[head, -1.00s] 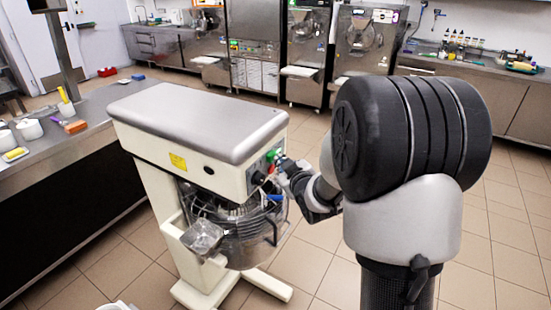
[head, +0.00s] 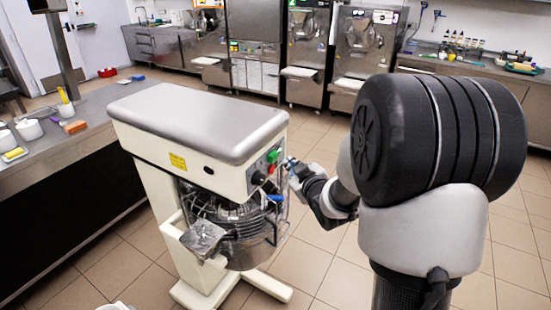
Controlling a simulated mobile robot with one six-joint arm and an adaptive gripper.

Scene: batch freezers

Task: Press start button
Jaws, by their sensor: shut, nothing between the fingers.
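A cream planetary mixer (head: 200,121) with a grey top stands in the middle of the head view. Its control panel (head: 262,170) on the right end carries a green button (head: 273,156), a red button (head: 271,170) and a dark knob (head: 258,178). My gripper (head: 290,164) is shut and empty, just right of the panel, with a small gap between it and the green button. My arm comes in from the right. The fingertips are small and partly hard to make out.
A metal bowl with a wire guard (head: 240,222) sits under the mixer head. A counter (head: 95,98) with cups and sponges runs along the left. Steel freezers (head: 307,50) line the back wall. Tiled floor (head: 315,245) is free around the mixer's base.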

